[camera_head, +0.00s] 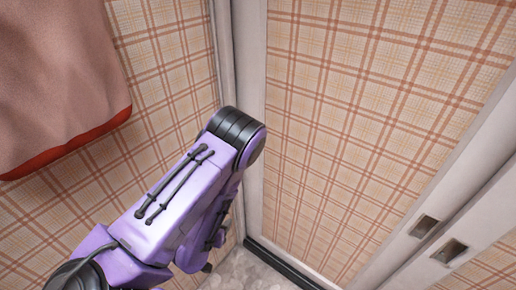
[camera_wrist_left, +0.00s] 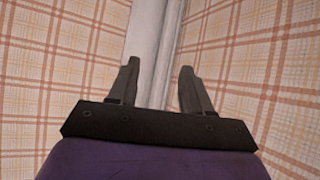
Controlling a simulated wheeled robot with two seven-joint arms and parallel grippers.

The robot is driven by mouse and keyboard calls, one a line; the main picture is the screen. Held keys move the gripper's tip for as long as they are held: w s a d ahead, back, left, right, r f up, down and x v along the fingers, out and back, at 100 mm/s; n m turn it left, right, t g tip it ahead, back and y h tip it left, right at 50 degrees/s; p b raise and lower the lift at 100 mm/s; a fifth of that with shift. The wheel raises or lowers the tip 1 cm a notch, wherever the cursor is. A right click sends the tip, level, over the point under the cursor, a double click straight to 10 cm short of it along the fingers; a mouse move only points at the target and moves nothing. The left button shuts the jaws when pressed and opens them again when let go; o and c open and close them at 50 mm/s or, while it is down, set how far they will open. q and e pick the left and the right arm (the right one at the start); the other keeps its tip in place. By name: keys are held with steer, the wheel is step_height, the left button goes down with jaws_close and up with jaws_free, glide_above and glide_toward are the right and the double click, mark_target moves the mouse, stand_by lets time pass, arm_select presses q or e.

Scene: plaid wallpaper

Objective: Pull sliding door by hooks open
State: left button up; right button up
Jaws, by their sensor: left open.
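The sliding door (camera_head: 375,110) is a plaid panel with a pale frame, filling the middle and right of the head view. Two recessed metal hooks show at the lower right: one (camera_head: 423,227) on the left frame strip and one (camera_head: 449,252) on the strip to its right. My left arm reaches up from the lower left, in front of the corner at the door's left side, well left of the hooks. My left gripper (camera_wrist_left: 157,88) is open and empty in the left wrist view, facing the pale vertical frame strip (camera_wrist_left: 158,40). My right gripper is not in view.
A pinkish hanging cloth (camera_head: 60,70) with a red lower edge is at the upper left, by the plaid side wall (camera_head: 165,50). A grey floor (camera_head: 245,272) and a dark base strip (camera_head: 285,264) show at the bottom. The space before the door panel looks clear.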

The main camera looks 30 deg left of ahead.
arm_select(q)
steer(key=w+a+r+m+t+h+b, duration=0.2)
steer(key=w+r+m+t+h, duration=0.45)
steer(key=w+r, duration=0.75)
steer(key=w+n+t+y+p, duration=0.1)
steer(key=w+n+y, duration=0.1)
steer(key=w, duration=0.6)
steer(key=shift+w+d+r, duration=0.15)
steer(key=shift+d+r, duration=0.15)
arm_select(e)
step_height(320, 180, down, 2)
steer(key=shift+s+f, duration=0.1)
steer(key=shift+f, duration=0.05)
arm_select(q)
jaws_close()
